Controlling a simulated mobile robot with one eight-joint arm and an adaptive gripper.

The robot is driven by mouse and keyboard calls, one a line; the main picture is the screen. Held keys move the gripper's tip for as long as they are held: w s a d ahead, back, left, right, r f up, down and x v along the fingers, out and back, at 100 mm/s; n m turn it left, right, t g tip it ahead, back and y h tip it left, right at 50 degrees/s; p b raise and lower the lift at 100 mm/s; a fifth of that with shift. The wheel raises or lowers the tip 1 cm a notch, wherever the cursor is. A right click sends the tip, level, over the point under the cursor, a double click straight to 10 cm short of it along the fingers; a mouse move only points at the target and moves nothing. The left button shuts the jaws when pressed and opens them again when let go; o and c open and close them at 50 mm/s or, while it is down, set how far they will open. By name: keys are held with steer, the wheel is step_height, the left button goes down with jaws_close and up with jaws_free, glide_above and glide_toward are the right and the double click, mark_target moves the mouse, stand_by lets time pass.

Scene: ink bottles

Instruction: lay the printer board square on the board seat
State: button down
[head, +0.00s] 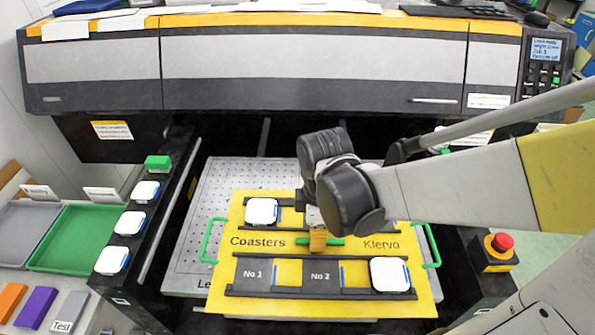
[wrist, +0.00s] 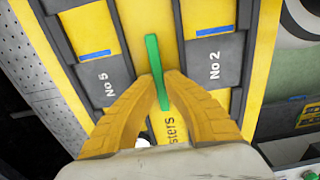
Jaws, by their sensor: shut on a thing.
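The printer board (head: 330,306) is a yellow plate marked Coasters and Klervo, with green side handles (head: 433,245) and dark slots numbered No 1 and No 2. White coasters sit in its upper left (head: 262,211) and lower right. My gripper (head: 318,240) is shut on the green bar at the board's middle. The wrist view shows the yellow fingers (wrist: 160,78) on that green bar (wrist: 152,52). The grey perforated plate (head: 215,180), apparently the board seat, shows behind and left of the board. The board's front edge reaches past it. I cannot tell whether they touch. My arm hides the upper right.
The large printer (head: 310,60) spans the back. A black ledge at left carries white coasters (head: 130,223) and a green block (head: 158,162). A green tray (head: 75,240) is farther left. A red stop button (head: 502,241) stands at right.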

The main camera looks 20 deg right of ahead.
steer(key=shift+d+f, duration=0.2)
steer(key=w+f+b, duration=0.1)
steer(key=w+f, duration=0.1)
steer(key=w, duration=0.1)
steer(key=w+f+b, duration=0.2)
steer(key=w, duration=0.2)
steer(key=w+f+b, duration=0.1)
steer(key=w+f, duration=0.1)
steer(key=w, duration=0.2)
steer(key=shift+w+f+b, duration=0.15)
steer(key=shift+f+b, duration=1.15)
steer(key=shift+f, duration=1)
